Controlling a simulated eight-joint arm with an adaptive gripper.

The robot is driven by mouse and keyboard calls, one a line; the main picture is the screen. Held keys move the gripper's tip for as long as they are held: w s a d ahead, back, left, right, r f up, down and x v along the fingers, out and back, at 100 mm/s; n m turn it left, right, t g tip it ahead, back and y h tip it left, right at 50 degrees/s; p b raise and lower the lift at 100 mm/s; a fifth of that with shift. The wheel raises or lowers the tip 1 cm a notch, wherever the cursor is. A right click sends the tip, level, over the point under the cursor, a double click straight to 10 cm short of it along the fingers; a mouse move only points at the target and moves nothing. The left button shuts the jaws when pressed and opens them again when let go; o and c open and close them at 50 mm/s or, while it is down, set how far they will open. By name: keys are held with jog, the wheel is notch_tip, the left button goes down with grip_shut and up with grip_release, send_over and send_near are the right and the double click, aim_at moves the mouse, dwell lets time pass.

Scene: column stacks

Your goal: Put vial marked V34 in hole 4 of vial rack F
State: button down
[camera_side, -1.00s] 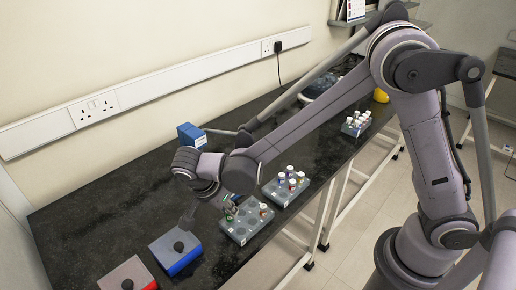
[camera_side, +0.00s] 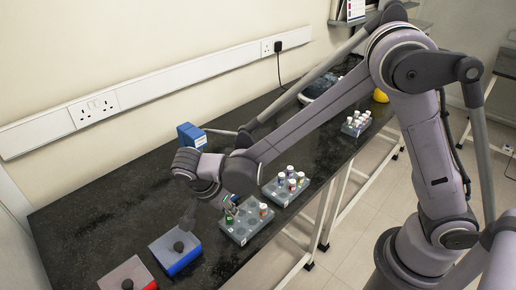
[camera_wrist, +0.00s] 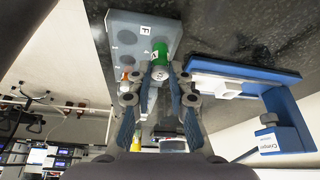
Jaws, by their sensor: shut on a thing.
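My gripper (camera_wrist: 160,85) is shut on a vial with a green part (camera_wrist: 159,52) and a pale end; its marking is too small to read, so I cannot confirm V34. The grey vial rack F (camera_wrist: 117,20), labelled F, lies beneath and around the vial in the wrist view. In the side view, the rack (camera_side: 240,236) stands near the bench's front edge, with my gripper (camera_side: 230,208) over its left part. The green vial (camera_side: 229,219) is at the rack there; how deep it sits in a hole is unclear. An orange-and-white vial (camera_side: 263,210) stands in the rack's right part.
A second rack with several vials (camera_side: 286,186) stands right of rack F, and another (camera_side: 356,122) farther back. A blue box (camera_side: 176,250) and red box (camera_side: 128,274) lie left. A blue holder (camera_side: 191,135) stands behind my gripper.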

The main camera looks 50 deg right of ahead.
jog(key=shift+f, duration=1.05)
dwell(0.8)
jog(key=c, duration=0.8)
grip_release()
jog(key=shift+r, duration=0.15)
jog(key=shift+r, duration=2.9)
